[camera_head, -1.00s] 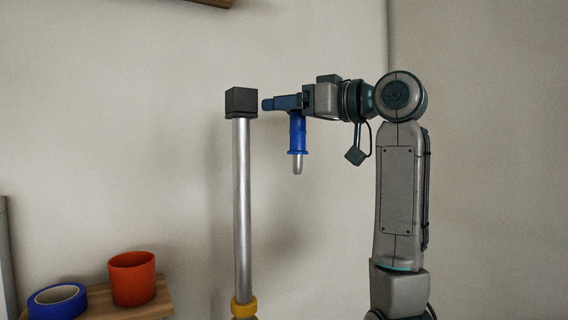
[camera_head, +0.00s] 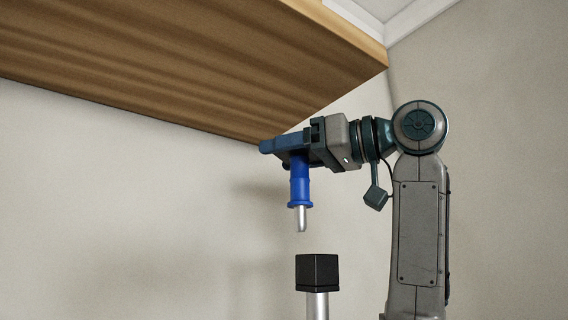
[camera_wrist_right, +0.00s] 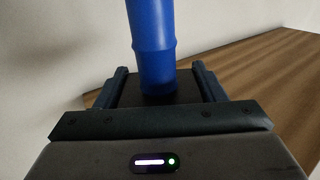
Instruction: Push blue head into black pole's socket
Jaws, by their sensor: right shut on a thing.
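My right gripper (camera_head: 285,147) is shut on the blue head (camera_head: 300,185), which hangs upright with its silver tip pointing down. In the right wrist view the blue head (camera_wrist_right: 152,45) stands between the two fingers. The black socket block (camera_head: 317,272) tops the silver pole (camera_head: 317,306), low in the head view. The tip is above the block and a little to its left in the picture, with a clear gap between them. The opening in the block's top cannot be seen. My left gripper is not in view.
A wooden shelf (camera_head: 200,60) spans the upper left of the head view, and my right gripper appears close to its lower edge. The shelf (camera_wrist_right: 265,85) also shows at the right in the wrist view. Bare wall surrounds the pole.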

